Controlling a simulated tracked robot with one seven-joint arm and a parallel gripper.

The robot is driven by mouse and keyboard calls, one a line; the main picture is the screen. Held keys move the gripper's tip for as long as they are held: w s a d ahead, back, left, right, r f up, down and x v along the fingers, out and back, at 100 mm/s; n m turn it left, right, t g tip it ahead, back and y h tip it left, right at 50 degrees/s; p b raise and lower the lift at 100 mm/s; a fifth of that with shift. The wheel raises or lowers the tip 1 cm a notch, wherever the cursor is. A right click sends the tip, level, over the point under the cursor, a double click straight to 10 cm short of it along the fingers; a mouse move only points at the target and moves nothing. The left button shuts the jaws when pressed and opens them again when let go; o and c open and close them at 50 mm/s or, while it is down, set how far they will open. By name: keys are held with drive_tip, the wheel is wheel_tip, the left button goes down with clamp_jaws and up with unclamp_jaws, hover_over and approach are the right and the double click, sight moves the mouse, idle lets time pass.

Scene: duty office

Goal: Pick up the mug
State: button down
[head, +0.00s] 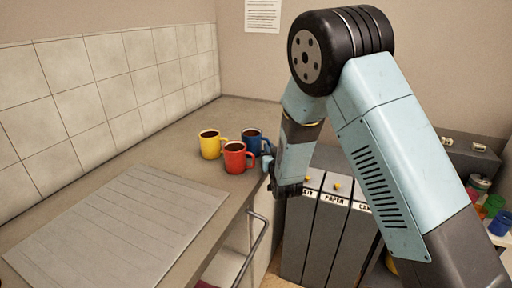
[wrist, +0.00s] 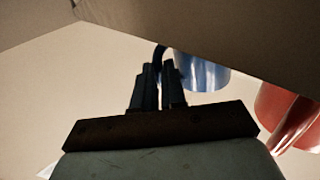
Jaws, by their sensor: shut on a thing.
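Three mugs with dark contents stand close together near the counter's right edge in the head view: a yellow mug (head: 209,146), a red mug (head: 236,159) and a blue mug (head: 251,138). My gripper (head: 268,158) is at the right side of the blue mug. In the wrist view my gripper (wrist: 161,80) has its fingers close together on the dark handle of the blue mug (wrist: 203,76). The red mug (wrist: 287,112) shows at the right there, apart from the fingers. The blue mug looks upright; its base is partly hidden behind the red mug.
The counter (head: 155,155) runs along a tiled wall (head: 110,80), with a flat grey ribbed panel (head: 110,225) at the front left. A metal rail (head: 254,240) is on its front. Labelled bins (head: 325,235) stand right of the counter, below my arm.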

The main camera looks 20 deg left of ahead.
wheel_tip(320, 180, up, 10)
idle(0.7)
drive_tip(key=shift+r, duration=0.1)
idle(0.5)
